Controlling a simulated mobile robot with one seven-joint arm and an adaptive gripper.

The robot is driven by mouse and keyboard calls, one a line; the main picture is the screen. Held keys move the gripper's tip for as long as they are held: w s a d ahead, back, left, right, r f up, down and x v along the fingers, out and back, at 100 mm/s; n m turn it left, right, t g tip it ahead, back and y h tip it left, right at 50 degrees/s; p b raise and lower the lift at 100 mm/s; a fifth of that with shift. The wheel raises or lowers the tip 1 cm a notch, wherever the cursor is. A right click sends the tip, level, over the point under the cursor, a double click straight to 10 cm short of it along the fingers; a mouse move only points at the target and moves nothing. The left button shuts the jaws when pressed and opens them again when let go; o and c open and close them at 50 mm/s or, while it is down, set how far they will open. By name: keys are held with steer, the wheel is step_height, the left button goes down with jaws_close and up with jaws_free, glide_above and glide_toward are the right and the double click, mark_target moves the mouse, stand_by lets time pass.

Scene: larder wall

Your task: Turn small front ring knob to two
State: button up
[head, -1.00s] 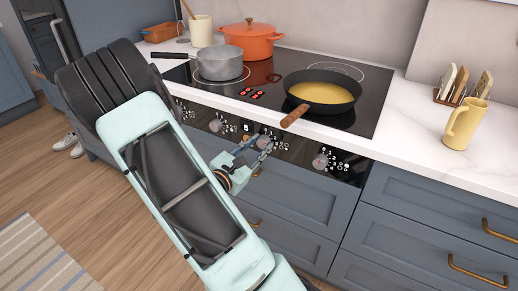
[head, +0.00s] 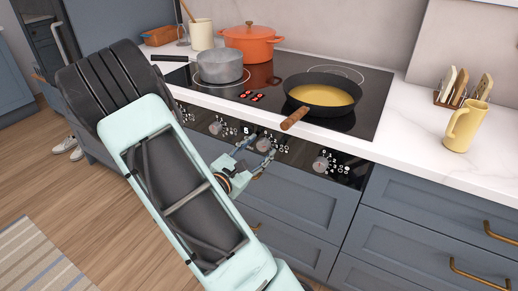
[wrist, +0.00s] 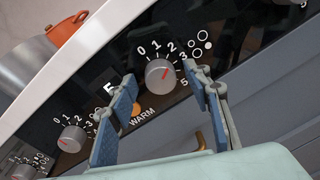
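In the wrist view a round grey knob (wrist: 158,75) with a red pointer mark sits on the black control panel, between my fingers. Numerals run around it, with WARM printed below. The red mark lies on the right part of its face, toward the 2 and 3 side; I cannot tell the exact numeral. Beside it is a ring symbol (wrist: 201,44) of several circles, one filled. The knob also shows in the head view (head: 263,144). My gripper (wrist: 160,77) is open, one finger on each side of the knob, with apparent small gaps; contact is unclear.
Other knobs stand along the panel, one to the left (wrist: 72,138) and one to the right (head: 320,164). A grey saucepan (head: 220,66) and orange pot (head: 255,42) stand behind.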

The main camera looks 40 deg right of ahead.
steer(key=v, duration=1.2)
stand_by(0.3)
